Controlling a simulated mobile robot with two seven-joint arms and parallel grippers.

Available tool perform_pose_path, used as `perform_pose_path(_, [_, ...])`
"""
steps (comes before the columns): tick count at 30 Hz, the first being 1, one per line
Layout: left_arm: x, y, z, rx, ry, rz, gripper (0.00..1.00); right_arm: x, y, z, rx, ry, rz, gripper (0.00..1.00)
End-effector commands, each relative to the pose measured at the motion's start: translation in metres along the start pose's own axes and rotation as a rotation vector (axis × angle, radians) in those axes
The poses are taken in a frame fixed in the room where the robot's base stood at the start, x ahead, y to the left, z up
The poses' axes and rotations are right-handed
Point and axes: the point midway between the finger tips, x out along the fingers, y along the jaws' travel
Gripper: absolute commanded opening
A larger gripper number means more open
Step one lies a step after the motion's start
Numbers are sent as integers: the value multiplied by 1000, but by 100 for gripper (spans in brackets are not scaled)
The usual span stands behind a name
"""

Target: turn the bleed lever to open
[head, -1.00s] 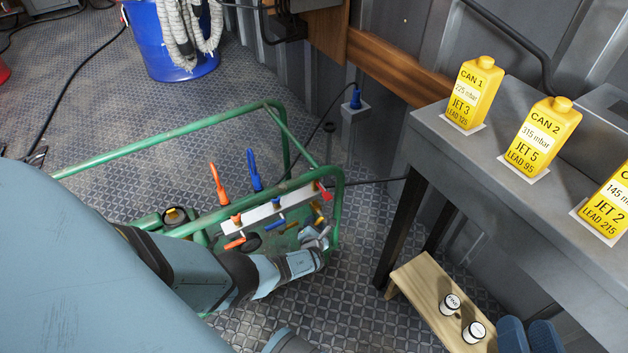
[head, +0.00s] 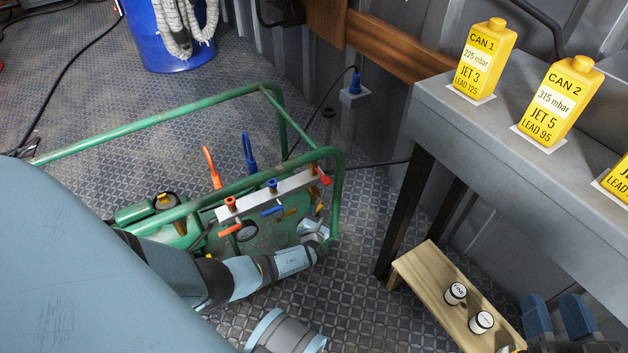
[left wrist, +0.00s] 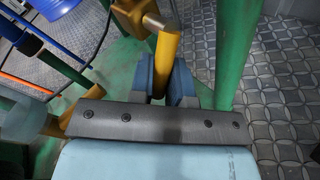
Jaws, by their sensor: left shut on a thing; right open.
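A green-framed unit (head: 150,128) stands on the floor with a pale manifold bar (head: 250,200) carrying small coloured levers. A yellow lever (left wrist: 167,55) hangs below a brass valve fitting (left wrist: 152,22). My left gripper (head: 316,230) is at the right end of the manifold, below the bar. In the left wrist view its blue fingers (left wrist: 164,85) are shut on the yellow lever, one on each side. I cannot read any open mark on it. My right gripper (head: 558,318) is open and empty at the lower right, near the wooden stool.
Red (head: 323,174), blue (head: 271,210) and orange (head: 230,229) levers sit close by on the manifold. A green frame post (left wrist: 235,50) stands right beside my left fingers. A grey bench (head: 500,140) holds yellow cans (head: 484,60). The stool (head: 430,285) holds two small pots.

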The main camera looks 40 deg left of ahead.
Motion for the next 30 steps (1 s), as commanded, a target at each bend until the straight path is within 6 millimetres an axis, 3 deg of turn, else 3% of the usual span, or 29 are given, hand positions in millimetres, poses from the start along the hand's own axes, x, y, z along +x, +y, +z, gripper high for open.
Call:
perform_pose_path(12, [7,-8,0,-193,-138,54,0,4,10,-2,-136,76,8,43])
perform_pose_path(30, [9,-10,1,-247,-172,69,0,4,10,-2,-140,77,8,43])
